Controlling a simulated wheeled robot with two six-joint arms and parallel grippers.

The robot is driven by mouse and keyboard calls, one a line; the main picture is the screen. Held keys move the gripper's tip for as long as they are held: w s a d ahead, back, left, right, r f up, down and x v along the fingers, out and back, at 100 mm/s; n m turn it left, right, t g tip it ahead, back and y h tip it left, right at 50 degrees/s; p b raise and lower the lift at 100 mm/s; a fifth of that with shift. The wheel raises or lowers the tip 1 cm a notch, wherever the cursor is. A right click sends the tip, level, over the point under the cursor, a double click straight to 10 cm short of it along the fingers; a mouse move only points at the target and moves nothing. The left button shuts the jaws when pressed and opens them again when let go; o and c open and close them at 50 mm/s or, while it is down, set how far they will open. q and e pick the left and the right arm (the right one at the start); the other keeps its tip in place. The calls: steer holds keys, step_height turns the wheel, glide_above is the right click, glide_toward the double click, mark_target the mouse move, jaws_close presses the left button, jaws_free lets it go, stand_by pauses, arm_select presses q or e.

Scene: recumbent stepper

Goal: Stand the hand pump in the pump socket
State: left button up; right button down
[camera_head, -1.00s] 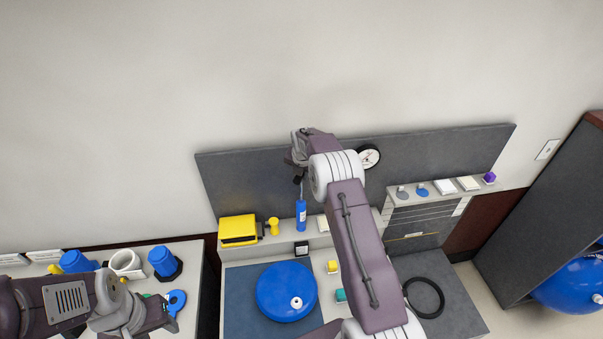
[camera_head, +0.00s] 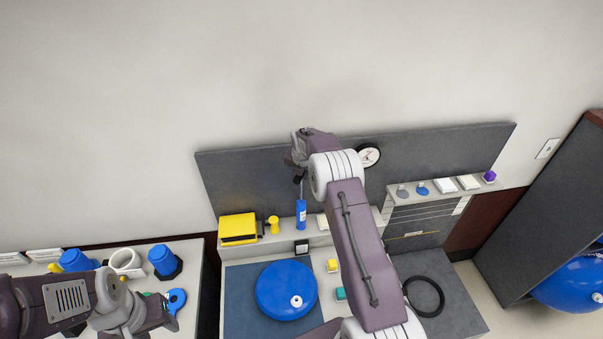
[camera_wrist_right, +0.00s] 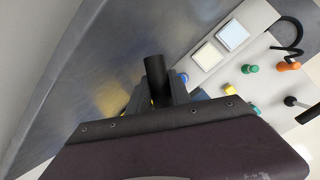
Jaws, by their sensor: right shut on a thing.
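The blue hand pump (camera_head: 301,211) hangs roughly upright below my right gripper (camera_head: 298,172), its thin rod running up to a dark handle. My right gripper is shut on the hand pump at that handle. In the right wrist view, the black handle (camera_wrist_right: 155,72) sits between the jaws (camera_wrist_right: 163,92), and the pump's body is mostly hidden.
A yellow box (camera_head: 238,228) and a yellow knobbed piece (camera_head: 273,224) stand left of the pump. A blue disc (camera_head: 286,291) lies in front, with a black ring (camera_head: 425,297) to the right. A grey back panel (camera_head: 440,157) with a gauge (camera_head: 369,155) rises behind.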

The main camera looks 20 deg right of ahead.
stand_by(0.4)
steer(key=c, duration=1.1)
jaws_free()
steer(key=shift+s+a+r+p, duration=0.1)
steer(key=shift+s+r+p, duration=0.1)
steer(key=shift+r, duration=0.15)
steer(key=shift+s+r+p, duration=0.1)
steer(key=shift+r+p, duration=0.1)
steer(key=shift+r, duration=0.15)
steer(key=shift+p+v, duration=0.95)
steer(key=shift+v, duration=1.25)
